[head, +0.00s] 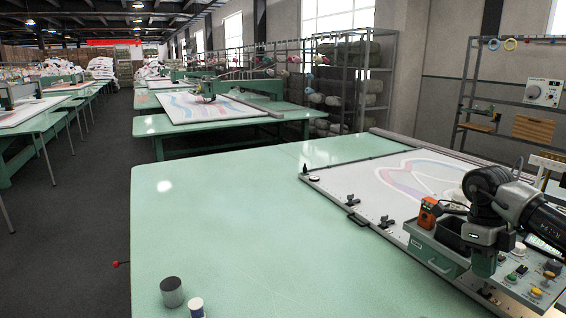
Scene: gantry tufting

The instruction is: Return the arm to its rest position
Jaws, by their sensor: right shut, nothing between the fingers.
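My right arm comes in from the right edge, bent at a dark joint. Its gripper (484,266) points down over the green control carriage, shut with nothing in it. The carriage (440,262) has a dark open tray, a handle at its front, and a panel of coloured buttons (519,268) at its right. I cannot tell whether the gripper touches the carriage. An orange device (428,213) stands at the carriage's back left, left of my arm. My left gripper is not in view.
A large green table (240,215) fills the foreground; its left and middle are mostly clear. A dark cylinder (172,292) and a white spool (196,307) stand near its front left. A framed white cloth (370,188) with a coloured pattern lies at the right. Wall shelves stand behind.

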